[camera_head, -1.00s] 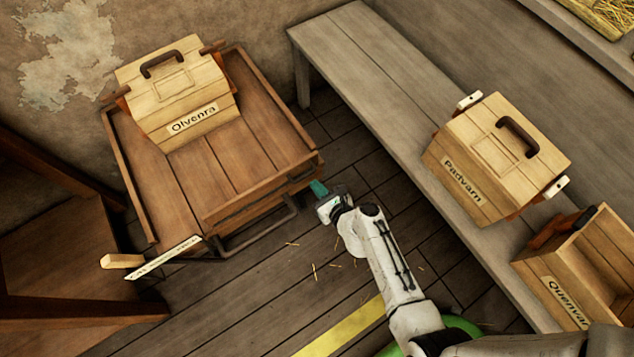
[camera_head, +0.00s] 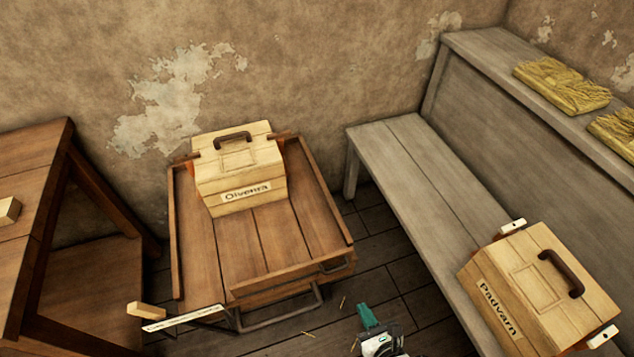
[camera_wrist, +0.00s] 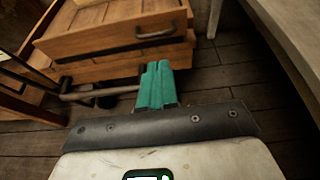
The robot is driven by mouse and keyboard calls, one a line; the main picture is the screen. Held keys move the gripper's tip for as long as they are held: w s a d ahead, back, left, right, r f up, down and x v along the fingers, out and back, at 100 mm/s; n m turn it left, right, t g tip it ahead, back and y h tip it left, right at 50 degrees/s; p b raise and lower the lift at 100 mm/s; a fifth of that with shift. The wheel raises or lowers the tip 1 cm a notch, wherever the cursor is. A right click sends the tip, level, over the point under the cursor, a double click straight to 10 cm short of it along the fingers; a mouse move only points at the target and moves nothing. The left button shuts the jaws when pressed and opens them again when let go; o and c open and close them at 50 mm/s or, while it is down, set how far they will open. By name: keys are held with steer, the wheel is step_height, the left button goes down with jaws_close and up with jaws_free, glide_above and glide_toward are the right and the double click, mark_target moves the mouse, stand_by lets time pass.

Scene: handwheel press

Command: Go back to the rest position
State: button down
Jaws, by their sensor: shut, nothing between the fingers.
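My gripper (camera_head: 367,316) shows at the bottom of the head view, low over the floor in front of the wooden cart (camera_head: 262,293). Its teal fingers are together and hold nothing. In the wrist view the closed fingers (camera_wrist: 157,85) point toward the front of the cart (camera_wrist: 100,40) and overlap its metal handle bar (camera_wrist: 110,92) in the picture; I cannot tell the exact gap. Most of my arm is outside the head view.
The Olvenra box (camera_head: 240,172) stands on the cart. The Padvarn box (camera_head: 530,290) stands on the grey bench (camera_head: 420,165) at right. A brown wooden table (camera_head: 40,200) is at left. Open plank floor (camera_head: 385,270) lies between cart and bench.

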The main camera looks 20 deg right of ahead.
steer(key=s+a+r+n+g+y, duration=0.2)
steer(key=s+r+n+g+y, duration=0.15)
steer(key=n, duration=0.85)
steer(key=s+a+r+n+g+y, duration=0.1)
steer(key=s+r+n+g+y, duration=0.2)
steer(key=n, duration=0.8)
steer(key=s+d+r+n+g+h, duration=0.6)
steer(key=d+r+n, duration=0.3)
steer(key=n, duration=0.3)
steer(key=shift+s+d+r+h, duration=0.2)
steer(key=shift+d+r+h, duration=0.15)
steer(key=shift+d+h, duration=0.1)
steer(key=shift+a, duration=0.1)
